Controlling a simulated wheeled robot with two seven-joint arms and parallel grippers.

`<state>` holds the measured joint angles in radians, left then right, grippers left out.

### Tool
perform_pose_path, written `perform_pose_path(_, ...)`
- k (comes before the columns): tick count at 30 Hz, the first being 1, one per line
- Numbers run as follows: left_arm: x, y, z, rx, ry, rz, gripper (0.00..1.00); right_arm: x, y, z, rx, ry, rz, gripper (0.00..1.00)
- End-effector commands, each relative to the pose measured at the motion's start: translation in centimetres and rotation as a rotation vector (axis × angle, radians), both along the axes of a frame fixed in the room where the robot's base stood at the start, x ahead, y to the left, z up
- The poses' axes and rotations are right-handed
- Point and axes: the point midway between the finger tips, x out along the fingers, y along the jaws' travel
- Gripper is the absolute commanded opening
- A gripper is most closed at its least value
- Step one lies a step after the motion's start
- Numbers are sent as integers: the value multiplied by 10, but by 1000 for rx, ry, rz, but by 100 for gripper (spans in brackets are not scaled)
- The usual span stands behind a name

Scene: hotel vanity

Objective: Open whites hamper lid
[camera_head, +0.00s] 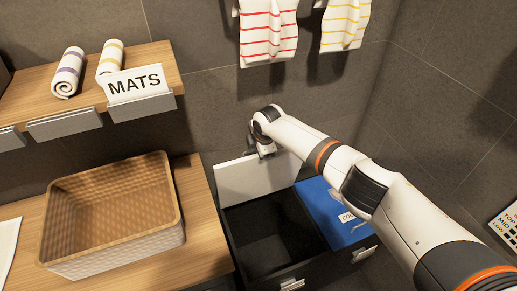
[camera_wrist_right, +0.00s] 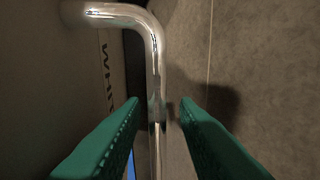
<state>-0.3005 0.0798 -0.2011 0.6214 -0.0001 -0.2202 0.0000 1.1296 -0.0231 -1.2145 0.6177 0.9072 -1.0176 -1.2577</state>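The white whites hamper lid (camera_head: 257,179) stands raised, about upright, at the back of its compartment in the head view. The dark compartment (camera_head: 262,240) below it is open to view. In the right wrist view, part of the letters "WHI" shows on the lid's face (camera_wrist_right: 108,75). A shiny metal handle (camera_wrist_right: 155,60) runs between the green fingers of my right gripper (camera_wrist_right: 161,108). The fingers are apart, with a gap on each side of the bar. In the head view, my right gripper (camera_head: 264,150) is at the lid's top edge, partly hidden. My left gripper is out of view.
A blue lid (camera_head: 325,208) lies shut on the compartment to the right. A wicker basket (camera_head: 115,215) stands on the wooden counter at left. A shelf with a MATS sign (camera_head: 135,84) and hanging striped towels (camera_head: 268,30) are above. The tiled wall is close behind.

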Motion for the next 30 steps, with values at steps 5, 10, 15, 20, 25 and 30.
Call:
perform_pose_path(5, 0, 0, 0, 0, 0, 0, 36, 0, 0, 0, -1, 1, 1, 28)
perform_pose_path(10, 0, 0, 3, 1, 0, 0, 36, -3, -1, 7, 1, 1, 2, 28)
perform_pose_path(15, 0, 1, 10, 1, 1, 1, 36, -10, -4, 28, 1, -1, 3, 28)
perform_pose_path(20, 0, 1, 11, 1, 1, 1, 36, -21, -8, 53, 0, -2, 3, 28)
perform_pose_path(25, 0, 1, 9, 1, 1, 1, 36, -33, -13, 81, 0, -2, 1, 28)
perform_pose_path(30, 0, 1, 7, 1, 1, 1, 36, -41, -16, 102, 1, -2, 0, 28)
